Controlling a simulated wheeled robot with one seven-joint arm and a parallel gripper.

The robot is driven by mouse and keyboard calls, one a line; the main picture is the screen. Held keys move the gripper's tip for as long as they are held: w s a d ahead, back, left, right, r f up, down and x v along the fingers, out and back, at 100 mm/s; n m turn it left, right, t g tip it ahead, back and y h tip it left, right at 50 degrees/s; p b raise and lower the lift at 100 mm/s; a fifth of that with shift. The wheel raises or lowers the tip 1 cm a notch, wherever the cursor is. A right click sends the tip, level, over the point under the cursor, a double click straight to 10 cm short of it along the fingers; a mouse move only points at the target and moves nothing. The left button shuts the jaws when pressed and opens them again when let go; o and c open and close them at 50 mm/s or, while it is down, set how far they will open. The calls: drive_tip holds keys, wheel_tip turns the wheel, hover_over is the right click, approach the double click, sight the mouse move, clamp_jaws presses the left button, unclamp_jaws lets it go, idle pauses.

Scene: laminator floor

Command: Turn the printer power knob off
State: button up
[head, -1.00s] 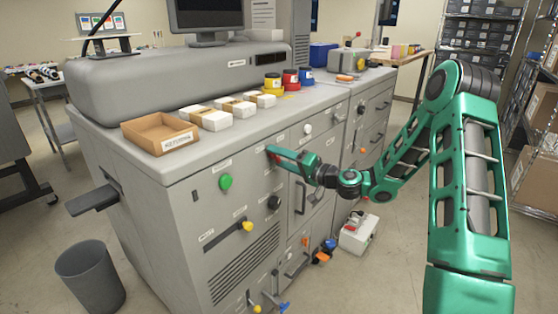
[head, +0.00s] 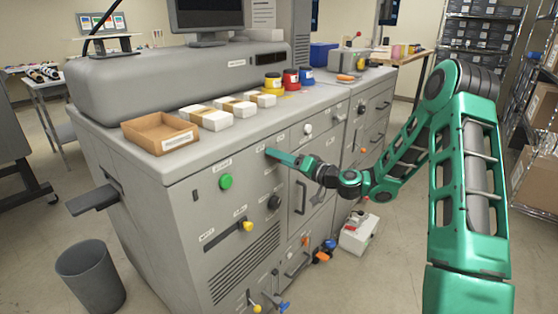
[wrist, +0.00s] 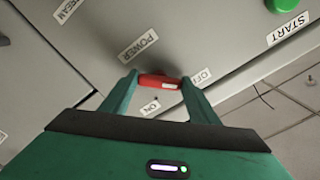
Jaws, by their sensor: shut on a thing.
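The red power knob (wrist: 157,81) sits on the grey printer panel under a "POWER" label (wrist: 138,45) in the wrist view. An "OFF" label (wrist: 202,77) is beyond the right finger and an "ON" label (wrist: 150,107) is just below the knob. The knob's bar spans between the fingers, with a pale mark near its right end. My gripper (wrist: 158,82) is shut on the knob. In the head view my gripper (head: 272,154) reaches the upper front panel of the printer (head: 140,165) and hides the knob.
A green start button (head: 225,181), a yellow-handled knob (head: 246,226) and a black knob (head: 274,202) are near my gripper on the panel. A brown tray (head: 160,134) and white boxes stand on top. A bin (head: 91,277) is on the floor.

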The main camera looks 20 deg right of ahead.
drive_tip(key=o, duration=1)
drive_tip(key=shift+f, duration=0.3)
drive_tip(key=shift+o, duration=0.2)
drive_tip(key=shift+r, duration=0.15)
drive_tip(key=shift+d, duration=0.15)
drive_tip(key=v, duration=1)
drive_tip(key=shift+s, duration=0.25)
drive_tip(key=shift+d, duration=0.1)
